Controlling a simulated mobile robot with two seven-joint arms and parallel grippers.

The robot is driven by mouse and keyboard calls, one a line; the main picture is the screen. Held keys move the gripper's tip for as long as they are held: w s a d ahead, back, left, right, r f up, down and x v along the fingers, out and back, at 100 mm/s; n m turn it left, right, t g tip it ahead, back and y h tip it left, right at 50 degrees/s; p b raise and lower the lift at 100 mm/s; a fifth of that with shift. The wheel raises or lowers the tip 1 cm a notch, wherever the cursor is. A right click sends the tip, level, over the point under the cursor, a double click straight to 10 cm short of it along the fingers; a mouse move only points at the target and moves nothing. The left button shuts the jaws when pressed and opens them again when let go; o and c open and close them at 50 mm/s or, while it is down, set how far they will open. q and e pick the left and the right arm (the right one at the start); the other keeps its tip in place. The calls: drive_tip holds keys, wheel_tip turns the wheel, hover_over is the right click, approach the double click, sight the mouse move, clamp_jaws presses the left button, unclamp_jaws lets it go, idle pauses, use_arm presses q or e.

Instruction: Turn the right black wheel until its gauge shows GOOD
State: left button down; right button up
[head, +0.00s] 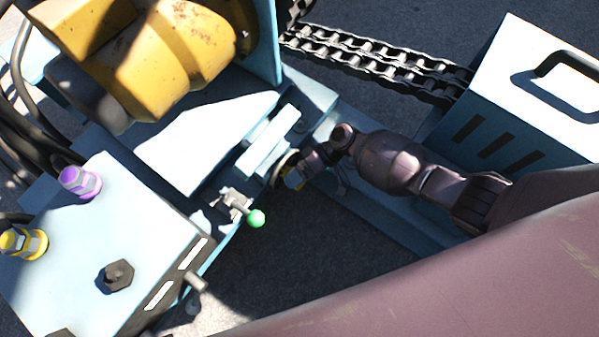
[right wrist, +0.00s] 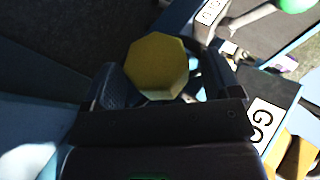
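My right gripper (head: 296,176) reaches in from the right in the head view, beside a dark round wheel (head: 281,169) on the front of the light blue machine. In the right wrist view, its two dark fingers (right wrist: 163,82) stand apart on either side of a yellow eight-sided knob (right wrist: 157,66). A gap shows between the knob and the right finger; contact on the left side is unclear. A white label (right wrist: 265,121) with the letters "GO" is partly cut off by the gripper. The gauge's pointer cannot be made out. My left gripper is not in view.
A green-tipped lever (head: 257,218) stands just left of the right gripper. A light blue box (head: 110,235) with purple and yellow fittings is at lower left. A yellow motor-like body (head: 165,60), a chain (head: 375,55) and a handled box (head: 530,90) lie behind.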

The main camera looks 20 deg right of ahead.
drive_tip(key=shift+w+r, duration=0.1)
drive_tip(key=shift+r, duration=0.3)
use_arm(q)
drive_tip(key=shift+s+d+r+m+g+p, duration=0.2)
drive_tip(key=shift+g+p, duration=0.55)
drive_tip(key=shift+p, duration=1.3)
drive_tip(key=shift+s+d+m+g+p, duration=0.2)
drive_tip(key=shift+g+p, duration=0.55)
drive_tip(key=shift+p, duration=1.3)
use_arm(e)
wheel_tip(320, 180, up, 19)
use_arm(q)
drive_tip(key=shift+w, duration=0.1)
